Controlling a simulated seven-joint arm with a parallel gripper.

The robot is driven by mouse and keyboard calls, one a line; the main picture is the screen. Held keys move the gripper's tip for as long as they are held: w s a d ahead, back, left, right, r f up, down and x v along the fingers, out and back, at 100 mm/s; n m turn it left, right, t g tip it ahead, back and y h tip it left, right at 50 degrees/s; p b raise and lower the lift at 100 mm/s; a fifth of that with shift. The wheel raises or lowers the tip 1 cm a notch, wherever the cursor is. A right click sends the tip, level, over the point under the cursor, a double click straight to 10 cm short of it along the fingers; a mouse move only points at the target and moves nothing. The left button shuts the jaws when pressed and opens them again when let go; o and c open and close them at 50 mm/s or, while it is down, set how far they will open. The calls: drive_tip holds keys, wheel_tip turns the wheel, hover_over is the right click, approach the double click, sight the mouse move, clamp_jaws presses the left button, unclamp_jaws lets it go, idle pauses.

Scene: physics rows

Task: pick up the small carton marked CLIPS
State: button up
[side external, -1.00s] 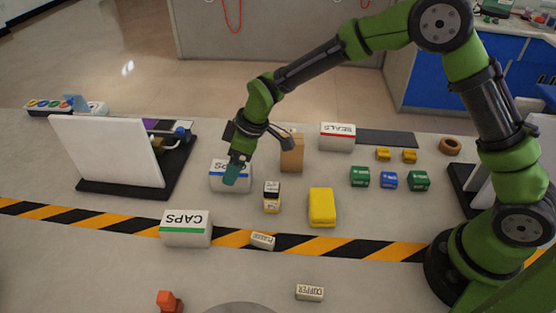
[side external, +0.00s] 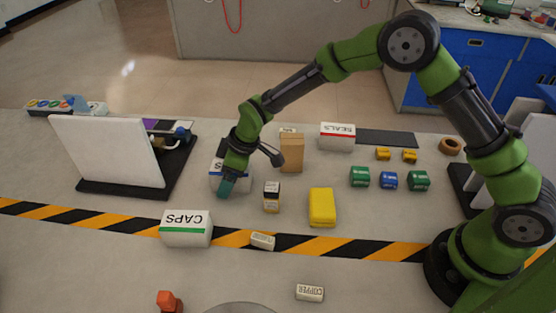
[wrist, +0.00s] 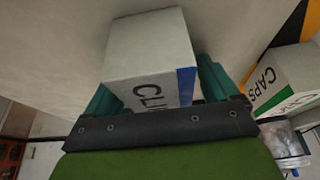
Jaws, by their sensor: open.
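The small white carton marked CLIPS (wrist: 150,50), with a blue stripe, fills the middle of the wrist view, its lettering partly cut off by my gripper's body. In the side view the carton (side external: 214,180) stands on the grey table, mostly hidden behind my gripper (side external: 225,187). My gripper also shows in the wrist view (wrist: 157,92), open, with one teal finger at each side of the carton's near end. I cannot tell whether either finger touches it.
A white CAPS carton (side external: 186,229) with a green stripe stands in front. A brown box (side external: 292,153), a small bottle (side external: 271,197) and a yellow block (side external: 322,207) stand to the right. A white panel (side external: 108,151) on a black base stands left.

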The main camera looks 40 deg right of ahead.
drive_tip(key=shift+c, duration=0.4)
drive_tip(key=c, duration=1)
drive_tip(key=shift+c, duration=0.2)
